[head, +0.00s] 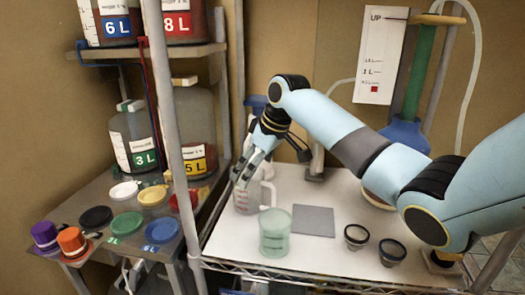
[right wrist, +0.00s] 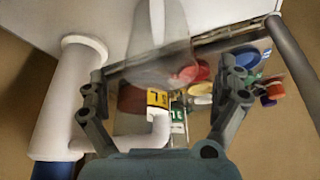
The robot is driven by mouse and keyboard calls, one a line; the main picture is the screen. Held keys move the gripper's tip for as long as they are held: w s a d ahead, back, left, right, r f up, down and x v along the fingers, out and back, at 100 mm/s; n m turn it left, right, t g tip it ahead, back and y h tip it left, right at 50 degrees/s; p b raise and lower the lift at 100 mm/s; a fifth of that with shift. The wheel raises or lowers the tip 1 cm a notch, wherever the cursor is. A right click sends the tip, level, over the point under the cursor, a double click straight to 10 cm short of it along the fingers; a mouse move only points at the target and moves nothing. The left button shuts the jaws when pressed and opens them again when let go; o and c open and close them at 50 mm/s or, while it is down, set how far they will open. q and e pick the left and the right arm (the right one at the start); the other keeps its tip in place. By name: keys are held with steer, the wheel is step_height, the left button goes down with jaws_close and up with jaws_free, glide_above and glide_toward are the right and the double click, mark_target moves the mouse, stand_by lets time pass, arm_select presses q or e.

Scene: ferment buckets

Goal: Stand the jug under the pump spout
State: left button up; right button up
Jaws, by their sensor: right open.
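The clear jug (head: 247,198) with a handle stands upright on the white tabletop at its left side. My right gripper (head: 250,170) is open at the jug, its fingers pointing down-left and covering part of the jug's upper area. In the right wrist view, the see-through jug (right wrist: 160,50) shows blurred beyond and between the spread fingertips (right wrist: 163,75). I cannot tell if a finger touches it. A white pipe with an elbow (right wrist: 157,133), perhaps the pump spout, shows there beside a white cylinder (right wrist: 62,105). In the head view, my arm hides much of the pump area. My left gripper is not in view.
A green-tinted beaker (head: 275,235) stands close in front of the jug. A grey square pad (head: 314,221) lies bare to its right. Two small dark-rimmed cups (head: 357,237) (head: 392,252) stand near the front edge. A shelf post (head: 168,120) rises at left, beside lids and bottles.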

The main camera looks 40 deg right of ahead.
steer(key=v, duration=0.8)
steer(key=shift+r, duration=0.2)
